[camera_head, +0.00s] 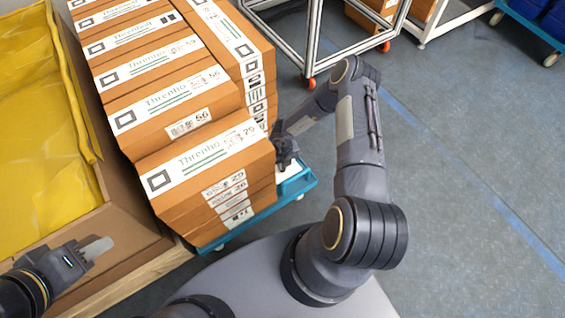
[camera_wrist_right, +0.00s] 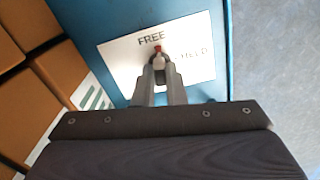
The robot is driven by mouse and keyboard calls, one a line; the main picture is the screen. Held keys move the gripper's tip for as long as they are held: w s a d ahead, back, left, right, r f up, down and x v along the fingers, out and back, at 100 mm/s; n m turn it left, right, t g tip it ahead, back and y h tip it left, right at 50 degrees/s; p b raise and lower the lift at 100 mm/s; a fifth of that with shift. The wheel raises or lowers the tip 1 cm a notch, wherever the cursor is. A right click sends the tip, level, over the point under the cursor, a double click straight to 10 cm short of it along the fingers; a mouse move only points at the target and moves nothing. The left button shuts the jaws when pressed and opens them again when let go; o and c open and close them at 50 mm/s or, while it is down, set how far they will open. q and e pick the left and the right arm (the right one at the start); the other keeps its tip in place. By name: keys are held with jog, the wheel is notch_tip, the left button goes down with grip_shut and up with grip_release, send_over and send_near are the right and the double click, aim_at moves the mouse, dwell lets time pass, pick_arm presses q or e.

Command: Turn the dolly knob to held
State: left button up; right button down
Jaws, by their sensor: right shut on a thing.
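The blue dolly (camera_head: 303,187) carries stacked cartons in the head view; its blue deck (camera_wrist_right: 222,30) also shows in the right wrist view. A white label plate (camera_wrist_right: 118,55) on it reads FREE at the top and HELD at the right. The knob (camera_wrist_right: 157,48) shows only a small red tip, just below the word FREE; its body is hidden between the fingers. My right gripper (camera_wrist_right: 160,68) is shut on the knob; in the head view it is at the dolly's corner (camera_head: 286,156). My left gripper (camera_head: 97,248) is at the lower left, away from the dolly; its finger gap is not clear.
Brown cartons (camera_head: 190,110) with white labels stand close left of my right gripper. A box with yellow lining (camera_head: 40,140) is at the left. A white-framed cart (camera_head: 312,40) stands behind. The blue-grey floor (camera_head: 450,170) at the right is clear.

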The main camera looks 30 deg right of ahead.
jog(key=m+p, duration=0.1)
jog(key=m, duration=0.2)
jog(key=shift+r+m, duration=0.1)
jog(key=shift+m, duration=0.3)
jog(key=m, duration=0.4)
jog(key=shift+m+p, duration=0.3)
jog(key=shift+p, duration=0.1)
jog(key=m, duration=0.3)
jog(key=shift+m+p, duration=0.5)
jog(key=shift+m, duration=1.6)
jog(key=c, duration=1.5)
grip_release()
